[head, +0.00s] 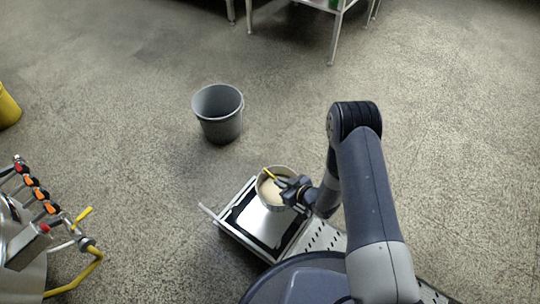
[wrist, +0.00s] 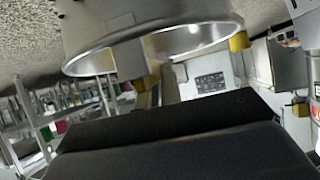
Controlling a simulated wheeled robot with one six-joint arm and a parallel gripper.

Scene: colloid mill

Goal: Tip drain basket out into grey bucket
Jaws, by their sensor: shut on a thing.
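The drain basket (head: 274,204) is a round, pale metal vessel with beige matter inside. It looks roughly upright over a flat metal platform. A yellow piece shows at its rim. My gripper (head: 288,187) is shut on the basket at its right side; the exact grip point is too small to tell. In the wrist view the basket (wrist: 190,20) fills the top as a big metal cylinder with a ring rim, with yellow pieces beside it. The grey bucket (head: 219,125) stands upright on the floor, behind and left of the basket, apart from it. Its visible inside looks empty.
The platform (head: 235,236) has a black mat and a rail, under the basket. A machine with coloured knobs and a yellow pipe (head: 88,272) stands at lower left. A yellow container (head: 7,106) is at the left edge. Metal table legs (head: 335,40) stand behind. Floor around the bucket is clear.

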